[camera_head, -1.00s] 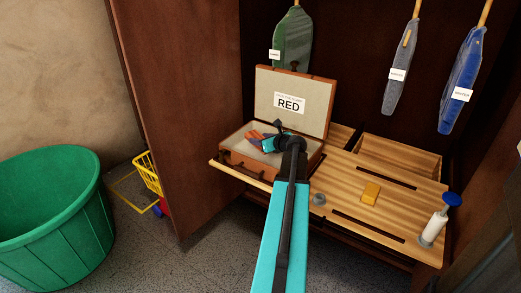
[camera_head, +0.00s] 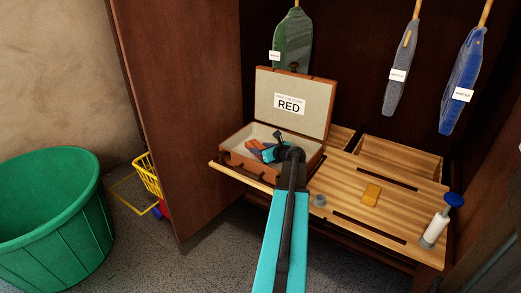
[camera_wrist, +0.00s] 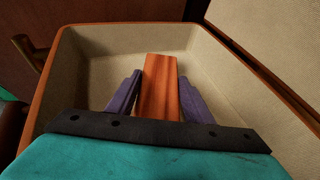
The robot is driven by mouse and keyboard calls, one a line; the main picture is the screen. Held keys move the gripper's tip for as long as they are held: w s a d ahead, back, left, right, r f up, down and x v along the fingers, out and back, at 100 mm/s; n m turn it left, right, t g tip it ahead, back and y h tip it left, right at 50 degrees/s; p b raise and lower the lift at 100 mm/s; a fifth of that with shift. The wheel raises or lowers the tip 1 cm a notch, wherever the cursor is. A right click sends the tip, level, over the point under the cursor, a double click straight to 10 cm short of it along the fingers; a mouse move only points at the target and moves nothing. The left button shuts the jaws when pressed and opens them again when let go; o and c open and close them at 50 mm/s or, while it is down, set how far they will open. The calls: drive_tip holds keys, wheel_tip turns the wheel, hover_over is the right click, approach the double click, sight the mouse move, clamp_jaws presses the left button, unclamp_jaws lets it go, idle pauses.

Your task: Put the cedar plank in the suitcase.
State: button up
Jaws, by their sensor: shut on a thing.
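The brown suitcase (camera_head: 317,139) stands open on the wooden shelf, its lid upright with a label reading RED. Its pale lining fills most of the wrist view (camera_wrist: 215,60). My gripper (camera_wrist: 158,100) is inside the suitcase opening, its two purple-grey fingers shut on the cedar plank (camera_wrist: 160,72), a reddish-orange bar. In the head view the plank (camera_head: 255,145) shows small beside my gripper, within the suitcase walls. The plank's near end is hidden by my gripper's dark base. I cannot tell whether the plank touches the suitcase floor.
A yellow block (camera_head: 371,194), a grey round knob (camera_head: 319,200) and a white pump with a blue top (camera_head: 436,228) are on the slatted shelf (camera_head: 345,180). Hanging garments (camera_head: 462,80) are behind. A green tub (camera_head: 50,215) and yellow toy cart (camera_head: 148,173) are left.

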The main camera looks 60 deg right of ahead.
drive_tip(key=o, duration=1.2)
drive_tip(key=shift+f, duration=0.1)
drive_tip(key=v, duration=0.6)
drive_tip(key=p+v, duration=0.1)
drive_tip(key=v, duration=0.5)
drive_tip(key=shift+r, duration=0.25)
